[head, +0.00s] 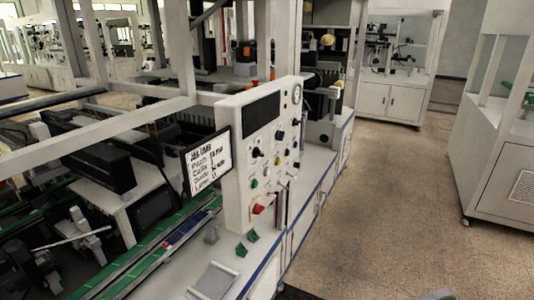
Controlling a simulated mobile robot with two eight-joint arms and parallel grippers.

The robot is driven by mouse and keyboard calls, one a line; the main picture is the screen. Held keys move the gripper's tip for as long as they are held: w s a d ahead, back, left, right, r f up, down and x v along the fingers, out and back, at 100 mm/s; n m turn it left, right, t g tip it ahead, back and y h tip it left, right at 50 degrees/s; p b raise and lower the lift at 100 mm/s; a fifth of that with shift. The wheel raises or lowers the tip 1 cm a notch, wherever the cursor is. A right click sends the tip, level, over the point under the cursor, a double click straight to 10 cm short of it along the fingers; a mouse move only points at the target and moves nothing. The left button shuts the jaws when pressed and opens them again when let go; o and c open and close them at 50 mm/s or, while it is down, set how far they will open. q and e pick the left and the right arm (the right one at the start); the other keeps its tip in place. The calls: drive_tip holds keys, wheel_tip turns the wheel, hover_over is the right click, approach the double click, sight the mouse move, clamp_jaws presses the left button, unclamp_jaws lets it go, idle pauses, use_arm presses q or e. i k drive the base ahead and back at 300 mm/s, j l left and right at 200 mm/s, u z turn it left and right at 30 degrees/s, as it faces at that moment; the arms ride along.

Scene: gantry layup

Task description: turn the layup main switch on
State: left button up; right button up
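A white upright control panel (262,165) stands at the middle of the head view, on the near corner of the layup machine. It carries several knobs, buttons and a round gauge (297,95).
A screen with text (207,161) juts out left of the panel. Small green pieces (252,236) and a grey tray (215,281) lie on the ledge below it. Open floor (390,210) runs along the right, up to a white cabinet (500,170).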

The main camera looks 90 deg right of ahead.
sight(258, 209)
drive_tip(key=z, duration=3.05)
